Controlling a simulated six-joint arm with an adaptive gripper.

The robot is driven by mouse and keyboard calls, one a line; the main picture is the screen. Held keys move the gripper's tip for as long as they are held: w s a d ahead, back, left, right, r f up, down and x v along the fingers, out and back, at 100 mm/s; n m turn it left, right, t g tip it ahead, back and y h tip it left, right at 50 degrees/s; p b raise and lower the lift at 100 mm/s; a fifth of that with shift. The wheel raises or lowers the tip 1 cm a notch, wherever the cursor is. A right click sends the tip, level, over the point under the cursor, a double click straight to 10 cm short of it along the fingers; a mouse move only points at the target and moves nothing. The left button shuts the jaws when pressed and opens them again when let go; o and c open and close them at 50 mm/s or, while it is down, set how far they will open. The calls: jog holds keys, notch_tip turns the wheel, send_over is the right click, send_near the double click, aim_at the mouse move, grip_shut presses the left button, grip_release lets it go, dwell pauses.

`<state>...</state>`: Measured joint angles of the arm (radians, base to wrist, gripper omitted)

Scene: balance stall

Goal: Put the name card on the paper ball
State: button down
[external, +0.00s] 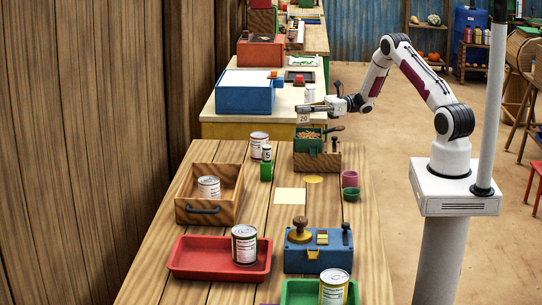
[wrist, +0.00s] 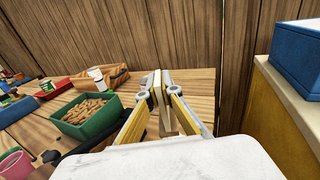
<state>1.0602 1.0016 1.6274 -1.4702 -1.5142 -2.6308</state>
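My gripper (external: 308,108) is above the far end of the near wooden table. It is shut on a small pale card marked 20 (external: 303,119), which hangs at its fingertips. In the wrist view, the fingertips (wrist: 160,82) are close together with the thin card (wrist: 158,97) seen nearly edge-on between them. I take this card as the name card, though no name can be read. I cannot make out a paper ball in either view.
A green box of brown pieces (external: 309,139) stands below my gripper; it also shows in the wrist view (wrist: 90,133). A wooden drawer (external: 227,212), red tray (external: 190,258), blue box (external: 318,260) and several cans stand nearer. A cream square (external: 290,195) lies mid-table.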

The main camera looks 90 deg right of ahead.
aim_at(302, 123)
jog(key=shift+f, duration=0.1)
jog(key=shift+f, duration=1.8)
jog(key=shift+f, duration=0.1)
jog(key=c, duration=2.3)
grip_release()
jog(key=v, duration=1.2)
